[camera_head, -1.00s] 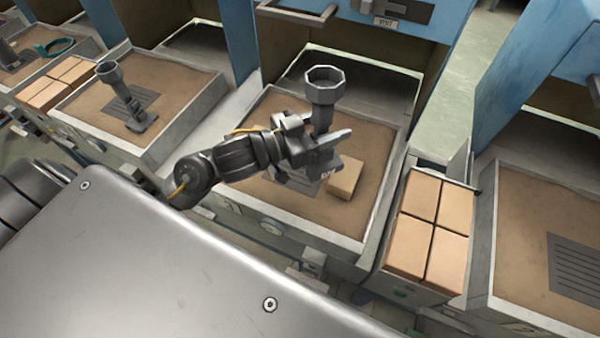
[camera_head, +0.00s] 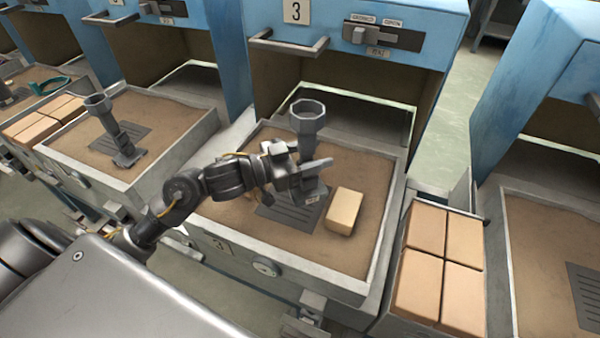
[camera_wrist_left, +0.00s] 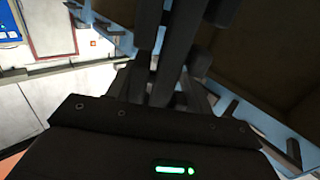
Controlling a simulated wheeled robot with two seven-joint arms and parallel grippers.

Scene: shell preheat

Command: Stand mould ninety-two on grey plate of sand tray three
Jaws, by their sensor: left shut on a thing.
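A dark grey mould (camera_head: 307,122) with a wide octagonal cup and a narrow stem is upright in my left gripper (camera_head: 304,166). The gripper is shut on its stem. The mould's foot overlaps the right part of the slotted grey plate (camera_head: 285,208) in sand tray three (camera_head: 236,250); I cannot tell whether it touches. The label on its foot is too small to read. In the left wrist view, dark fingers (camera_wrist_left: 172,60) show, but the mould cannot be made out. My right gripper is not in view.
A tan brick (camera_head: 344,212) lies on the sand right of the plate. The blue furnace (camera_head: 345,62) marked 3 stands open behind. A similar mould (camera_head: 112,128) stands on the left tray's plate. A box of bricks (camera_head: 437,258) is at the right.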

